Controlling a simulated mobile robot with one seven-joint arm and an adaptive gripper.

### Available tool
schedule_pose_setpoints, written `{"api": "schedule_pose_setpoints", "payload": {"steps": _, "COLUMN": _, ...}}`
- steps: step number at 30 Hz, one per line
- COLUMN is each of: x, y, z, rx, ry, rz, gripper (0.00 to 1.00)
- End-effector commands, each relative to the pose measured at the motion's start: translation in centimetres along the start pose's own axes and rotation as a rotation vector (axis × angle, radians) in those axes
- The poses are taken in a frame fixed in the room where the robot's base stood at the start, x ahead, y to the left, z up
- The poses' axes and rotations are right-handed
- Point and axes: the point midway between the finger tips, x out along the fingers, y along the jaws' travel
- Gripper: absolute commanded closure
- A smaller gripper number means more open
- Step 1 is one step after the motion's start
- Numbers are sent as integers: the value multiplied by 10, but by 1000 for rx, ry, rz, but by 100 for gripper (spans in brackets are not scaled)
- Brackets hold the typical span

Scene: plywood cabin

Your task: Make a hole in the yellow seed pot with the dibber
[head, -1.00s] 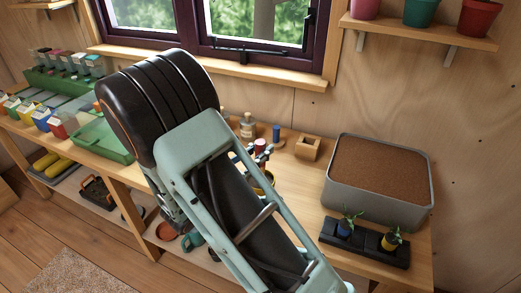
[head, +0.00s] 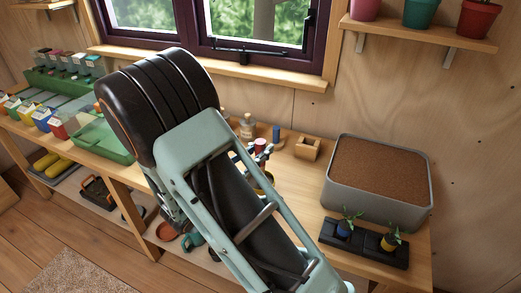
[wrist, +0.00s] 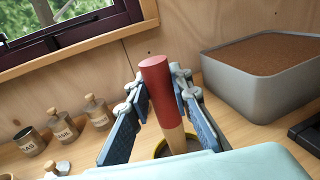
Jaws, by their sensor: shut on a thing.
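The dibber (wrist: 158,85) has a red handle and a pale wooden shaft. My gripper (wrist: 163,128) is shut on it, with blue finger pads on either side, and it stands nearly upright in the wrist view. Below it is the rim of the yellow seed pot (wrist: 160,149) with dark soil inside. The shaft's lower end is over or in this pot; my gripper hides the tip, so I cannot tell whether it is in the soil. In the head view my arm covers most of the pot (head: 271,178), and the red handle (head: 260,145) shows beside the arm.
A grey tub of brown soil (head: 326,185) stands at the right, with a black tray (head: 364,254) holding two seedlings in front. A wooden block (head: 307,149) stands behind my gripper. Corked jars (wrist: 97,112) stand at the left in the wrist view, near the wall.

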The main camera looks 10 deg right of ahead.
Motion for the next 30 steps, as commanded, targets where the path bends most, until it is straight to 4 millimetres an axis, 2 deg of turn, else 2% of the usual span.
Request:
{"api": "schedule_pose_setpoints", "payload": {"steps": 3, "x": 0, "y": 0, "z": 15, "rx": 1, "ry": -2, "rz": 0, "gripper": 100}}
{"api": "schedule_pose_setpoints", "payload": {"steps": 19, "x": 0, "y": 0, "z": 58, "rx": 2, "ry": -3, "rz": 0, "gripper": 100}}
{"api": "schedule_pose_setpoints", "payload": {"steps": 30, "x": 0, "y": 0, "z": 62, "rx": 1, "ry": -3, "rz": 0, "gripper": 100}}
